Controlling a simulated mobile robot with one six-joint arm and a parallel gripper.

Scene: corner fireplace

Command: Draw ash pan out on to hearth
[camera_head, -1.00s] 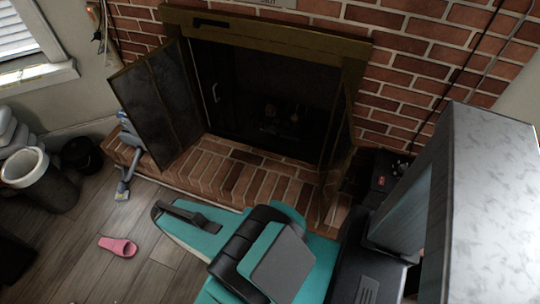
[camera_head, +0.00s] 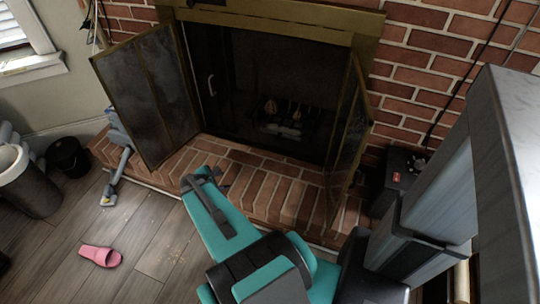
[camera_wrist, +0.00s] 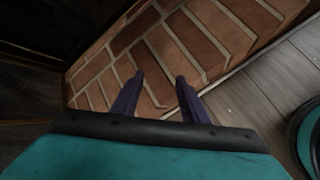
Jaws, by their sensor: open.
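The brick hearth (camera_head: 255,180) spreads in front of the open fireplace (camera_head: 275,85); its bricks also fill the middle of the wrist view (camera_wrist: 175,55). A dark grate with log-like pieces (camera_head: 285,113) stands inside the dark firebox. I cannot make out an ash pan for certain; the area under the grate is too dark. My gripper (camera_head: 207,176) is over the hearth's left front part, well short of the grate. In the wrist view its two dark fingers (camera_wrist: 158,82) are apart with only brick showing between them.
The left fireplace door (camera_head: 150,95) and right door (camera_head: 352,125) stand swung open over the hearth. A dark box (camera_head: 398,178) is at the right. A black bucket (camera_head: 68,157), pink slipper (camera_head: 100,256) and blue-grey upright tool (camera_head: 117,170) are at left.

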